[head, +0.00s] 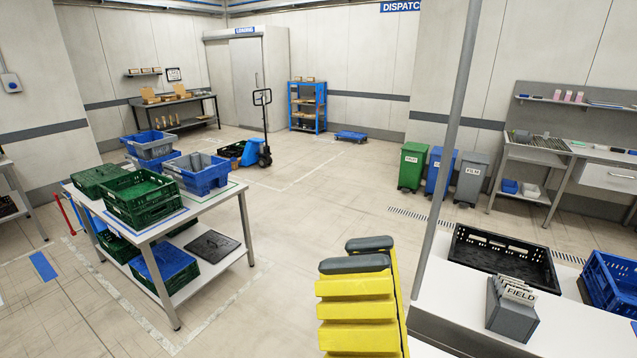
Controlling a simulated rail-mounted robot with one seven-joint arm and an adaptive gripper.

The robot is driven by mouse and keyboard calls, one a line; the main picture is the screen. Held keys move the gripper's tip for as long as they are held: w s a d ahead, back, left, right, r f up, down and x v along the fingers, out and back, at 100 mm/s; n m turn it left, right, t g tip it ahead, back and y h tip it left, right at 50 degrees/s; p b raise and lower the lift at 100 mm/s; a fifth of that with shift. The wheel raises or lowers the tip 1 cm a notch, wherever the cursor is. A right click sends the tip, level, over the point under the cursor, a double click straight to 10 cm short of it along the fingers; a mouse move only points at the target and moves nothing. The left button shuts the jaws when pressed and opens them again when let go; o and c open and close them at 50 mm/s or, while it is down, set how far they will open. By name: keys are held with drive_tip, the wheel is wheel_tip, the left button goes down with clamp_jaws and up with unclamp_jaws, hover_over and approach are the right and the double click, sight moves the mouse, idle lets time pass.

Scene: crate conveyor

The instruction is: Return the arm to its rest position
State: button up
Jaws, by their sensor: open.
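My gripper (362,254) shows at the bottom middle of the head view. It has ribbed yellow fingers with dark grey tips, one tip seen behind the other. The fingers point up in the picture and are open, with nothing visible between them. The rest of my arm is out of the picture below. The gripper shows against bare floor, left of the white table (570,328) at the lower right.
A black crate (470,262), a grey FIELD card box (511,316) and a blue crate (608,284) are at the right, beside a grey pole (450,150). A two-level table (205,208) holding green crates (143,200) and a blue-grey crate (197,174) stands left. Middle floor is clear.

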drive_tip(key=w+d+f+n+g+h, duration=0.4)
drive_tip(key=f+n+g+h, duration=0.3)
drive_tip(key=f+n, duration=0.2)
wheel_tip(320, 180, up, 22)
drive_tip(key=p, duration=2.2)
drive_tip(key=shift+r+t, duration=0.15)
drive_tip(key=shift+t, duration=0.15)
drive_tip(key=shift+s, duration=0.1)
